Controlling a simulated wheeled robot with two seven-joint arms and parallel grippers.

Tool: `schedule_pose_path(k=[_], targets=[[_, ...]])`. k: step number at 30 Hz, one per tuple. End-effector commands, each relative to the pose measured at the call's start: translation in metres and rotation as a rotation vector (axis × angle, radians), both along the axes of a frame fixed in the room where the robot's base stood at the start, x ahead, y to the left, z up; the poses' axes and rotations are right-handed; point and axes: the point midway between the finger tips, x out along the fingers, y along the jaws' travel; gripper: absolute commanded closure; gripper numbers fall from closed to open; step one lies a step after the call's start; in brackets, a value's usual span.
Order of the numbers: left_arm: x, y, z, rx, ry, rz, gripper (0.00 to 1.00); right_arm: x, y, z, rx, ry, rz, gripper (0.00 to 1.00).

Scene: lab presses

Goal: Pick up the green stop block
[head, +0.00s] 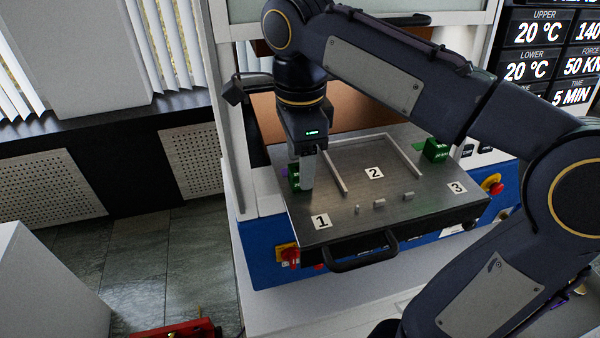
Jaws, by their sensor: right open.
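A green stop block (294,178) stands at the left edge of the metal press plate, near the label 1, partly hidden by my gripper. A second green block (436,150) stands at the plate's back right corner. My right gripper (306,182) points down at the first block, with a grey finger in front of it. The gripper is open. I cannot tell whether its fingers touch the block or stand on both sides of it. My left gripper is not in view.
The metal plate (335,215) carries labels 1, 2 and 3, a raised frame (335,174) and small pegs along its front. A black handle (362,256) juts out in front. Red knobs (291,256) sit on the blue press base. A white press post stands left of the plate.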

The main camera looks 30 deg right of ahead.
Motion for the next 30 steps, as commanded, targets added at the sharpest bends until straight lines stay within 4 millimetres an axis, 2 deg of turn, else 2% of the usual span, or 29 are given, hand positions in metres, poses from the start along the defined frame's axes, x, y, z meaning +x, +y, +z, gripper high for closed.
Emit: schedule_pose_path(k=[3, 6, 13, 24, 30], targets=[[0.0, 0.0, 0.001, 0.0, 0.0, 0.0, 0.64, -0.001, 0.0, -0.016, -0.001, 0.002, 0.0, 0.44], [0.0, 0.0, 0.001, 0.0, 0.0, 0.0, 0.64, -0.001, 0.0, -0.023, 0.0, 0.001, 0.001, 0.44], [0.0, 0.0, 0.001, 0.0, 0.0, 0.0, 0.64, 0.0, 0.0, -0.023, 0.001, -0.001, 0.001, 0.44], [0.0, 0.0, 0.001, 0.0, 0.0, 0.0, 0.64, 0.0, 0.0, -0.023, 0.0, -0.001, 0.001, 0.92], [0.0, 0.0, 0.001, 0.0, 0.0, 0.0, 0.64, 0.0, 0.0, -0.023, 0.001, -0.001, 0.001, 0.93]])
